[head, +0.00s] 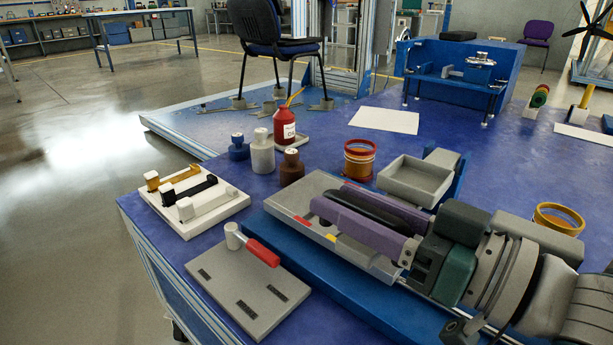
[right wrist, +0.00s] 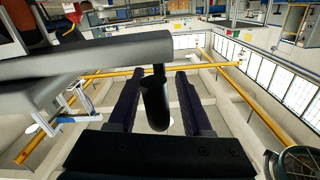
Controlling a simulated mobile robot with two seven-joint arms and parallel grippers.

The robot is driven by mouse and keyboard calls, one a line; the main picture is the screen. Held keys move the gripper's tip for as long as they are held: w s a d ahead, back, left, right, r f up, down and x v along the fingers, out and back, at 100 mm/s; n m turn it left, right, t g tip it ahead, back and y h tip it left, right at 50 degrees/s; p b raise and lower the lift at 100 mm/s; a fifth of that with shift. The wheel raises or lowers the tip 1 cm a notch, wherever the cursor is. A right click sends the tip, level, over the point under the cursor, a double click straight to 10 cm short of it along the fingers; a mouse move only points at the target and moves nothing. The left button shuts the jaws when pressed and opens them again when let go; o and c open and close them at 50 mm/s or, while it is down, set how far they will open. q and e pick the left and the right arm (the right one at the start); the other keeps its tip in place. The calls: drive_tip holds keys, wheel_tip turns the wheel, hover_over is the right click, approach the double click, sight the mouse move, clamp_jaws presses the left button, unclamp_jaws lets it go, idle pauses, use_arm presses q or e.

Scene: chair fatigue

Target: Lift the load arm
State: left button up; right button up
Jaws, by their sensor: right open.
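My right gripper (head: 335,195) reaches in from the right over a grey plate (head: 290,192) on a blue base. Its two purple fingers are open, with a black handle-like bar (head: 371,208) between them. In the right wrist view, the fingers (right wrist: 160,82) stand apart on both sides of a black cylindrical grip (right wrist: 155,106). This grip hangs from a thick grey bar (right wrist: 85,62), which may be the load arm; I cannot tell for sure. I cannot see the fingers touching the grip. My left gripper is not in view.
A grey plate with a red-handled lever (head: 262,252) and a white rack of small clamps (head: 194,207) lie at the front left. Bottles (head: 285,126), a copper-coloured ring (head: 360,158) and a grey tray (head: 415,180) stand nearby. A dark chair (head: 268,30) stands on a platform behind.

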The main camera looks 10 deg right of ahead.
drive_tip(key=shift+c, duration=0.3)
clamp_jaws()
idle(1.1)
